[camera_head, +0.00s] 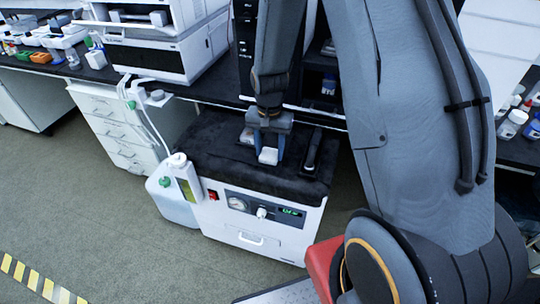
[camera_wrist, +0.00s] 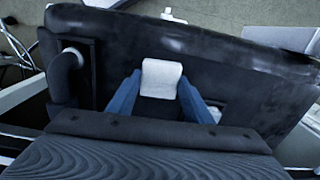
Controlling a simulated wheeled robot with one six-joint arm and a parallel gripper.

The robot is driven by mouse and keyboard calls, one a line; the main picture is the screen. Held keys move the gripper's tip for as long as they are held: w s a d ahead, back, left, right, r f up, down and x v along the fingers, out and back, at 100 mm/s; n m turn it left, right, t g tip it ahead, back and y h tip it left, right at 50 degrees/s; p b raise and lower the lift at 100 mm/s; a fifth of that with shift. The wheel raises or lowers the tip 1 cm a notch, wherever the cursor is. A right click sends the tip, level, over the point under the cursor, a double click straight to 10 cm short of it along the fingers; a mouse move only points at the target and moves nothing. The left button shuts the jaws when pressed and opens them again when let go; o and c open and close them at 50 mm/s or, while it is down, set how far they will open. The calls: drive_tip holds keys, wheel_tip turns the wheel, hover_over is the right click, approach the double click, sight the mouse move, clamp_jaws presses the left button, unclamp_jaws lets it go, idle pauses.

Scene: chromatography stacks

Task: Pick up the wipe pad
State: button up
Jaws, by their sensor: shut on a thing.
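The wipe pad (camera_wrist: 161,78) is a small white folded block. In the wrist view it sits between the two blue fingers of my gripper (camera_wrist: 162,98), over the dark top. In the head view the white pad (camera_head: 268,156) shows at the fingertips of my gripper (camera_head: 267,148), which points down over the black top of the white pump unit (camera_head: 262,222). My gripper is shut on the pad. I cannot tell whether the pad still touches the black surface.
A dark handle-like part (camera_head: 313,150) stands on the black top to the right of my gripper. A white container with a green cap (camera_head: 172,205) stands left of the unit. White instruments (camera_head: 155,45) fill the bench behind. Open floor (camera_head: 110,225) lies at the left.

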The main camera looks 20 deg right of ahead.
sight(270, 153)
wheel_tip(270, 153, up, 10)
drive_tip(key=shift+b, duration=0.45)
idle(0.3)
